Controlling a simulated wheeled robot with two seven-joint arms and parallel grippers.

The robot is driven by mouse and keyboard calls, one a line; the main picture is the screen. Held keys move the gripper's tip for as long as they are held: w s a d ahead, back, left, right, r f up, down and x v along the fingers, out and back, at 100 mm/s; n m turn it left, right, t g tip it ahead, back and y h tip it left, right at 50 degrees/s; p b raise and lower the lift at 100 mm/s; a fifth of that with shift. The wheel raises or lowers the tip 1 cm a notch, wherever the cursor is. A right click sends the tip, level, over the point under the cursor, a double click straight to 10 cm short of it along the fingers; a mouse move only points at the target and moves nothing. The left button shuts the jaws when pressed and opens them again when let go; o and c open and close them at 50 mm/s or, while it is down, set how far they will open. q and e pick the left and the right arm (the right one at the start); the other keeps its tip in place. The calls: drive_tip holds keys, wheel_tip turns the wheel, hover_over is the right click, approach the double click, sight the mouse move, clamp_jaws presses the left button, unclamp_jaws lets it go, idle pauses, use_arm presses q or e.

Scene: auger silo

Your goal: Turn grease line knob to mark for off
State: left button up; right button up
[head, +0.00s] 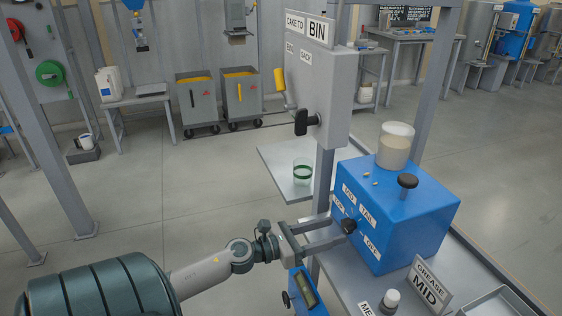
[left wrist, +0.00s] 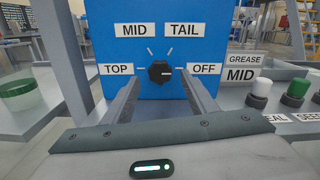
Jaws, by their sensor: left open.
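The black grease line knob (left wrist: 159,72) is on the front of the blue box (head: 408,215). Labels TOP (left wrist: 116,69), MID (left wrist: 133,30), TAIL (left wrist: 184,30) and OFF (left wrist: 204,68) surround it, with tick lines. A small light line on the knob's face seems to point right, towards OFF, but it is too small to be sure. My left gripper (head: 339,230) is open in front of the box, its fingers to either side of the knob (head: 349,226). In the left wrist view gaps show between knob and fingers; contact is not visible.
A GREASE MID sign (head: 430,286) stands right of the box. A white-capped button (head: 391,297) is before it. A grey post and panel (head: 325,85) with levers rise behind, beside a shelf with a glass cup (head: 302,171). A small blue device (head: 302,291) sits below my gripper.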

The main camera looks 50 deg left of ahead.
use_arm(q)
drive_tip(key=b+v, duration=0.3)
drive_tip(key=v, duration=1.1)
use_arm(e)
wheel_tip(320, 180, up, 9)
drive_tip(key=w, duration=0.1)
drive_tip(key=shift+a+r, duration=0.15)
drive_tip(key=shift+a, duration=0.15)
drive_tip(key=shift+w, duration=0.1)
